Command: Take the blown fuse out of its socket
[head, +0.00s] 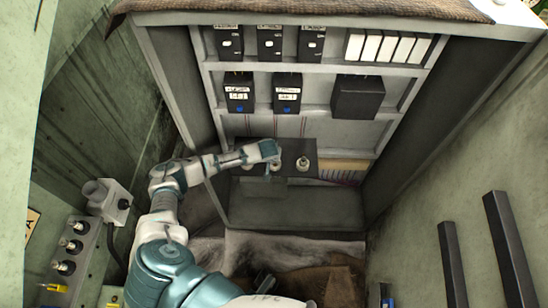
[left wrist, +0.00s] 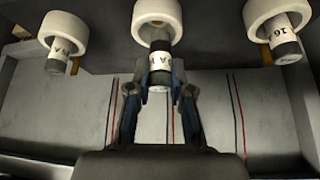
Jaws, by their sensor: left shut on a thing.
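My left gripper (left wrist: 160,80) is shut on the middle fuse (left wrist: 161,66), a small cylinder with a white label. The fuse hangs below its white ring socket (left wrist: 157,18). A brownish end shows between label and ring; I cannot tell how much of it is inside. A left fuse (left wrist: 60,54) and a right fuse (left wrist: 283,36) sit in their own white sockets. I cannot tell by look which fuse is blown. In the head view my left gripper (head: 273,166) is at the dark fuse panel, beside a white socket (head: 303,163). My right gripper is not in view.
The grey cabinet (head: 295,206) has shelves holding black boxes (head: 287,92) above the panel. Its side walls stand close on both sides. A switch panel (head: 75,250) is at lower left. Dark bars (head: 510,248) stand on the right wall.

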